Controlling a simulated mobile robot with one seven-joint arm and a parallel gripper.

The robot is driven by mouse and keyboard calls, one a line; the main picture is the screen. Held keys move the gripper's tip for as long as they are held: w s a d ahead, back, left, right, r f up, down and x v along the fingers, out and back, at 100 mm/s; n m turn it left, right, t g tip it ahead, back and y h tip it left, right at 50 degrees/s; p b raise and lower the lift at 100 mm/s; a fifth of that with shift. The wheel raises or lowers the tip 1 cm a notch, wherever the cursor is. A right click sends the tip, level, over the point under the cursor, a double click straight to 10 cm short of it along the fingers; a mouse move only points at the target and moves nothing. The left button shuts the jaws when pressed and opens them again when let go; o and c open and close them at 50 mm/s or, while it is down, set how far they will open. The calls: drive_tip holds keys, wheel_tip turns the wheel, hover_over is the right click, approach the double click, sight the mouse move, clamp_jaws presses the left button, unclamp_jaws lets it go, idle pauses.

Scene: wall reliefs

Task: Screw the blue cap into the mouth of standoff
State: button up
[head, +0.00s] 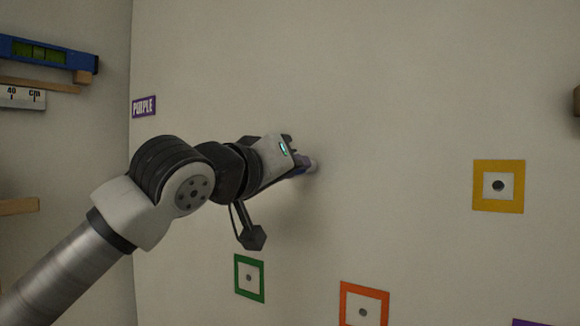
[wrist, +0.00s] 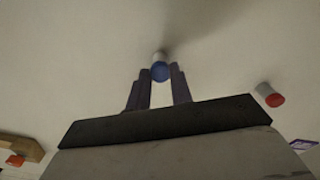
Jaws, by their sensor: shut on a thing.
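The blue cap (wrist: 160,73) sits between the tips of my gripper's two dark fingers (wrist: 159,70) in the wrist view. My gripper is shut on it. The pale standoff (wrist: 160,57) juts from the wall right behind the cap, in line with it. The cap appears to be at the standoff's mouth, but I cannot tell how far in it sits. In the head view my gripper (head: 300,170) reaches the wall, and the pale end of the standoff (head: 312,166) shows just past the fingers. The cap is not clearly visible there.
Another pale standoff with a red cap (wrist: 273,99) juts from the wall to the right in the wrist view. Yellow (head: 485,187), orange (head: 346,302) and green (head: 238,276) square frames mark the wall. A purple label (head: 144,106) is near the corner. A blue level (head: 70,60) rests at left.

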drive_tip(key=shift+r+m+p, duration=0.25)
drive_tip(key=shift+m+p, duration=0.25)
drive_tip(key=shift+m, duration=0.4)
drive_tip(key=m, duration=0.3)
drive_tip(key=shift+f+p, duration=0.15)
drive_tip(key=shift+p, duration=0.25)
drive_tip(key=o, duration=0.7)
drive_tip(key=shift+f, duration=0.15)
